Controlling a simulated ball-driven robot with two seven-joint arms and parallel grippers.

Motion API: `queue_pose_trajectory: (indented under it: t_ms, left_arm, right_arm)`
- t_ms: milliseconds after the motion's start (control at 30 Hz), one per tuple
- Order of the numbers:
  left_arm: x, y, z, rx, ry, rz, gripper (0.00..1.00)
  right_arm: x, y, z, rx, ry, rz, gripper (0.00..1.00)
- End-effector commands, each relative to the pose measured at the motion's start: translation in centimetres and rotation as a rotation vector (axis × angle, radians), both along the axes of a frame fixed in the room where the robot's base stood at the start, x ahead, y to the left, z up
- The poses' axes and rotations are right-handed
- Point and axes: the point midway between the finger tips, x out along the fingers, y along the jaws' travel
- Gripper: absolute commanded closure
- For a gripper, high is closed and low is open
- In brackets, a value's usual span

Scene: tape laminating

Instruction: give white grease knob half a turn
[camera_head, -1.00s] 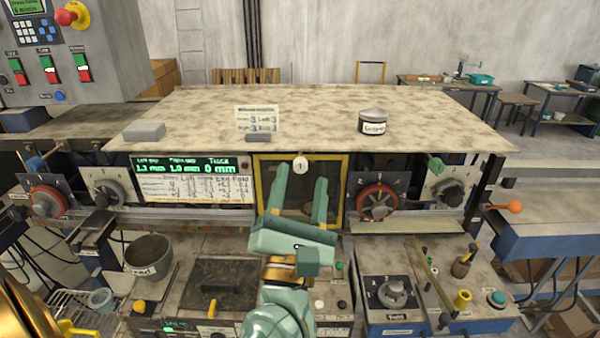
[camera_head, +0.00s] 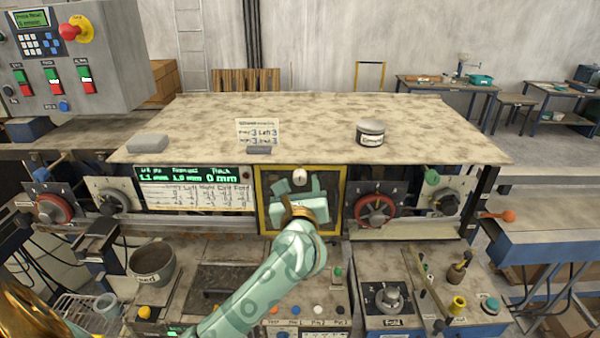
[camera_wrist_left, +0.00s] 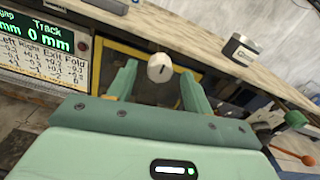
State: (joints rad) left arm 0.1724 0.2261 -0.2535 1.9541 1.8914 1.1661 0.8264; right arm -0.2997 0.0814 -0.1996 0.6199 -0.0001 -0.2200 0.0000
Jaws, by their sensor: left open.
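The white knob (camera_head: 299,176) is small and round with a short dark mark. It sits at the top of the yellow-framed window (camera_head: 264,212) under the tabletop edge. My left gripper (camera_head: 298,187) is in front of the window, its fingers pointing at the panel and spread to either side of the knob. In the left wrist view the knob (camera_wrist_left: 160,67) shows between the two open fingertips (camera_wrist_left: 159,82), with a visible gap on both sides. Its dark mark is near upright there. My right gripper is out of view.
The mottled tabletop (camera_head: 330,125) overhangs just above the knob. A green display (camera_head: 185,173) is left of the window, and a red-ringed dial (camera_head: 376,211) is right of it.

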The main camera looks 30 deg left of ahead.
Motion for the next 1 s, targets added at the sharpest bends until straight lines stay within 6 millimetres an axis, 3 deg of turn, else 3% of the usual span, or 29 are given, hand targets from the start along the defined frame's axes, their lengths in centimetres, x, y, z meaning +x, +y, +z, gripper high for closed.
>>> queue_pose_trajectory:
  t_ms: [200, 533, 700, 1000]
  left_arm:
    - [2.2, 1.3, 0.1, 0.002, 0.0, 0.0, 0.49]
    - [2.5, 1.5, -0.1, 0.0, 0.0, -0.001, 0.49]
    - [2.5, 1.5, -0.1, 0.0, 0.0, -0.001, 0.94]
    - [2.5, 1.5, 0.0, 0.019, 0.012, 0.0, 0.94]
  right_arm:
    - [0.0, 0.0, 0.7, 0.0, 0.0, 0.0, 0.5]
    - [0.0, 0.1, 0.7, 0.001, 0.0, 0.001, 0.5]
    - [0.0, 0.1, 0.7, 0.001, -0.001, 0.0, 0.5]
    - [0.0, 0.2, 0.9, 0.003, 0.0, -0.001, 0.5]
